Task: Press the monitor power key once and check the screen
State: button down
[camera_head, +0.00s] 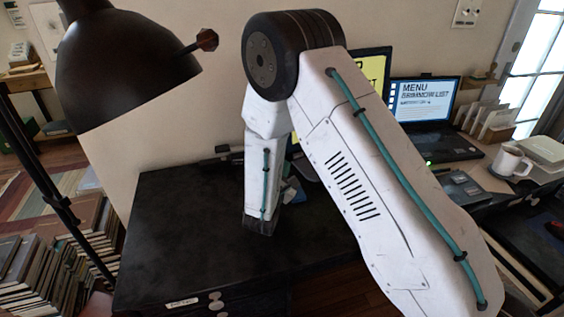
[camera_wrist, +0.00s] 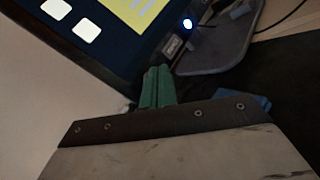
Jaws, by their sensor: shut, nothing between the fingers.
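The monitor (camera_head: 376,66) stands on the dark desk behind my arm, which hides much of it. Its lit screen shows a yellow panel with dark lettering. In the wrist view the lower part of the monitor (camera_wrist: 105,40) is tilted in the picture, with white icons and a yellow panel on dark blue. A round blue-white light (camera_wrist: 187,23), apparently the power key, glows at its lower edge. My gripper (camera_wrist: 157,70) is shut and empty, its green fingers close to the monitor's lower edge, left of and below the light. Contact cannot be told. The fingers are not clear in the head view.
A laptop (camera_head: 425,102) with a lit menu page stands right of the monitor. A white mug (camera_head: 510,162) stands further right. A black lamp (camera_head: 120,65) hangs at the left. The desk's left part (camera_head: 180,220) is clear. Books (camera_head: 60,255) are stacked on the floor.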

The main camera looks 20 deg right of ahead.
jog(key=s, duration=0.4)
jog(key=s+d, duration=0.1)
jog(key=shift+s+r, duration=0.4)
dwell(0.4)
